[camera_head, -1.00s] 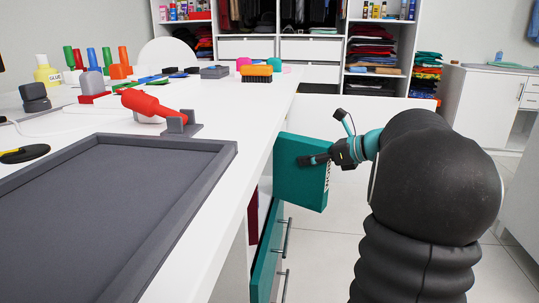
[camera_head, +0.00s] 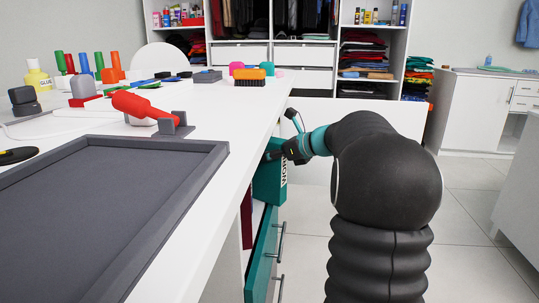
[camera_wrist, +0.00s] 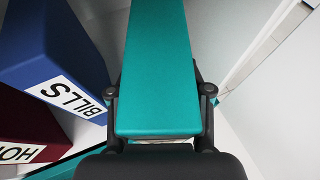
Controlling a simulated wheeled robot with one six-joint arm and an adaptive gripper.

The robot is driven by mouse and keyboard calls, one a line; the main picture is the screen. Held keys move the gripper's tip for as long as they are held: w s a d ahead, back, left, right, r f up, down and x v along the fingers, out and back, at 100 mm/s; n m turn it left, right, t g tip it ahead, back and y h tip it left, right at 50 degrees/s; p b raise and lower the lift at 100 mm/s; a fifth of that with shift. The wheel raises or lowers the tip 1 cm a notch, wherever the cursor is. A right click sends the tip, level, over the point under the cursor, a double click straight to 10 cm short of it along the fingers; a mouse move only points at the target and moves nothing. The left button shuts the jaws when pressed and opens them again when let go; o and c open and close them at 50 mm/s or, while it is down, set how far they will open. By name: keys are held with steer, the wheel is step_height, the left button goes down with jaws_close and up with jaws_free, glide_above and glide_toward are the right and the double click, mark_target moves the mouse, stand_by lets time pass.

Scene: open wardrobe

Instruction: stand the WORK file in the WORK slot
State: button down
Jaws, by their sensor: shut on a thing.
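The teal file (camera_head: 268,184) is held by my gripper (camera_head: 290,151) at the right side of the table, over the open drawer. A white label with dark letters shows on its edge, too partial to read fully. In the wrist view the teal file (camera_wrist: 160,70) lies between the two fingers of my gripper (camera_wrist: 160,95), which is shut on it. A blue file marked BILLS (camera_wrist: 55,60) and a dark red file (camera_wrist: 25,140), its label partly cut off, stand to its left. The WORK slot itself cannot be made out.
The open drawer has a teal front (camera_head: 262,262) with metal handles. The white table (camera_head: 205,200) edge runs close beside the file and hides part of it. A grey tray (camera_head: 212,165) and a red-handled tool (camera_head: 140,105) lie on the table. Floor to the right is clear.

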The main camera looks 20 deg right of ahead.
steer(key=shift+c, duration=2.4)
jaws_free()
steer(key=shift+s, duration=0.1)
steer(key=p+v, duration=0.1)
steer(key=v, duration=1.1)
